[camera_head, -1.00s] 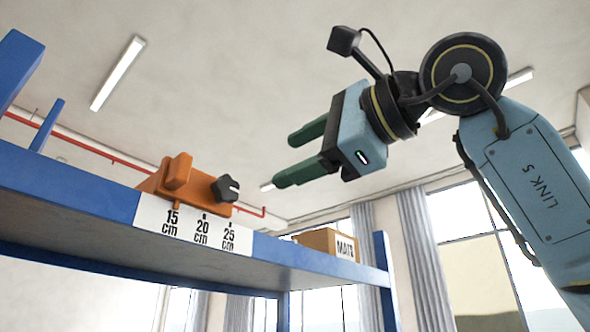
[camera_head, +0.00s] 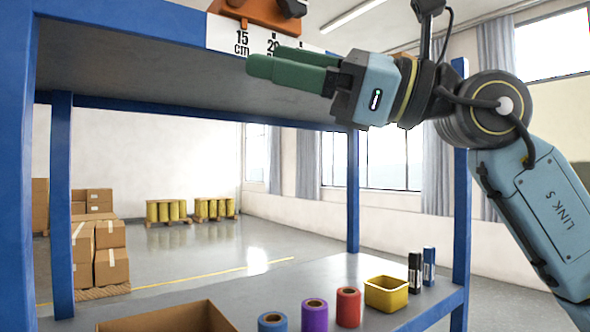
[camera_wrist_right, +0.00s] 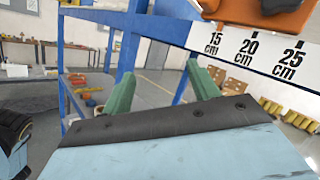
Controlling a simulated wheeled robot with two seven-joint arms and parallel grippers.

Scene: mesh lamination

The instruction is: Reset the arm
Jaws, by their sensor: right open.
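My right gripper (camera_head: 285,64) is at the centre of the head view, with its green fingers pointing left, in front of the upper shelf's front edge. In the right wrist view its two green fingers (camera_wrist_right: 162,92) are spread apart with nothing between them. An orange device (camera_head: 262,12) with a black knob sits on the upper shelf above the fingers, cut off by the top of the head view. A white scale label (camera_head: 226,35) marked 15, 20 and 25 cm is on the shelf edge; the gripper partly covers it in the head view. My left gripper is not in view.
The blue shelf frame (camera_head: 60,200) surrounds the area. On the lower shelf are a blue roll (camera_head: 272,322), a purple roll (camera_head: 314,316), a red roll (camera_head: 348,307), a yellow bin (camera_head: 386,294), dark bottles (camera_head: 415,272) and an open cardboard box (camera_head: 170,318). Cartons (camera_head: 108,250) stand on the floor behind.

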